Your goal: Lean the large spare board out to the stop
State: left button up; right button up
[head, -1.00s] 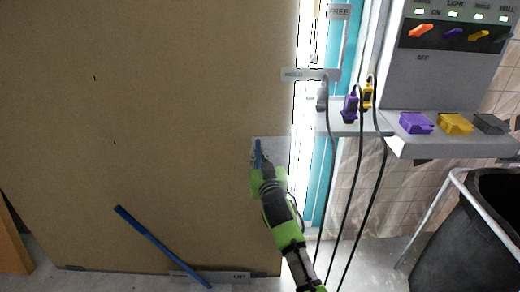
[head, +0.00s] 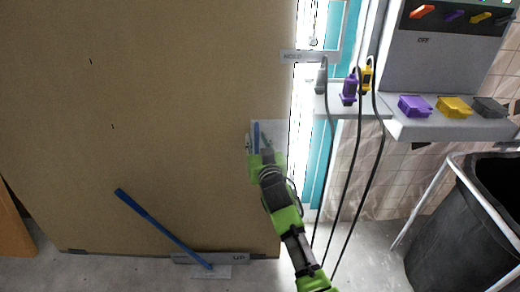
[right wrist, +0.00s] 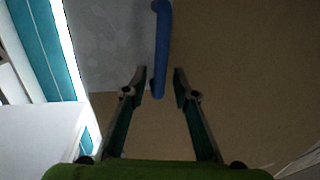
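The large brown board (head: 150,110) stands upright and fills the left and middle of the head view. A short blue handle (head: 256,135) sits on a pale plate (head: 277,132) near its right edge. My right gripper (head: 262,152) is at the lower end of this handle. In the right wrist view the blue handle (right wrist: 161,50) reaches down between the two fingertips (right wrist: 160,78), which stand apart with a gap on each side. A long blue bar (head: 162,229) slants across the board's lower part. My left gripper is not in view.
Right of the board is a bright gap with a teal frame (head: 323,165). Cables hang from purple and yellow plugs (head: 349,88) at a grey shelf (head: 435,128). A black bin (head: 450,245) with a pale rail stands at the lower right. An orange-brown piece (head: 12,230) is at the far left.

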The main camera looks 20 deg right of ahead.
jog(key=s+a, duration=0.1)
jog(key=s, duration=1)
jog(key=shift+s+r, duration=0.25)
jog(key=shift+r, duration=0.05)
